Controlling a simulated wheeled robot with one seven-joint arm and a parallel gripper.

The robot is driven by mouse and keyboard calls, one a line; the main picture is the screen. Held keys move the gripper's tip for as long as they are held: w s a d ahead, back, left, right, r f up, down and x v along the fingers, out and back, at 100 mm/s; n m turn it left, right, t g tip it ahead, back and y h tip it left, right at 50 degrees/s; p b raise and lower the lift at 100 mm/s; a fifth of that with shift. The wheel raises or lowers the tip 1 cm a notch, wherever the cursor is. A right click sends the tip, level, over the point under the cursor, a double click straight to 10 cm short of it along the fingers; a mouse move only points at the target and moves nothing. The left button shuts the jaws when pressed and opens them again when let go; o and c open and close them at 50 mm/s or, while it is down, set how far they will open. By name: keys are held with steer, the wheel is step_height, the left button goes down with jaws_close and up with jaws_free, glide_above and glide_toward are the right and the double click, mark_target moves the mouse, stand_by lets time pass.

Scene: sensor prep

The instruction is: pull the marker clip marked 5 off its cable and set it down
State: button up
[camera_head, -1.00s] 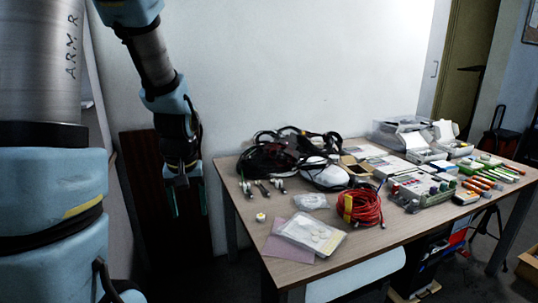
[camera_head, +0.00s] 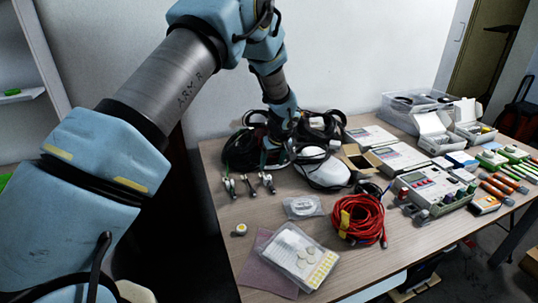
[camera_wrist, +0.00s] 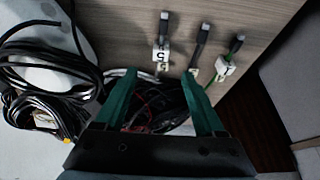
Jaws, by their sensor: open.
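The clip marked 5 (camera_wrist: 161,58) is a small white tag around a dark cable, just behind a grey plug, in the wrist view. In the head view it appears to be the rightmost of the row of cable ends (camera_head: 267,180). My gripper (camera_wrist: 158,76) is open, with its green fingers spread either side of the clip's line, nothing visibly held. In the head view my gripper (camera_head: 272,157) is over the back of the row, partly hidden by my arm. Two more cables carry white clips, one middle (camera_wrist: 193,74) and one on a green cable (camera_wrist: 226,67).
Black cable coils (camera_wrist: 40,75) and a white rounded object (camera_head: 322,172) lie close beside the row. A red cable coil (camera_head: 358,218), a small bag (camera_head: 302,207) and a clear case (camera_head: 290,256) are nearer the front.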

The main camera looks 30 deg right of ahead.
mark_target(268, 177)
steer(key=p+x, duration=0.3)
steer(key=x, duration=0.7)
steer(key=shift+s, duration=0.1)
jaws_close()
stand_by(0.8)
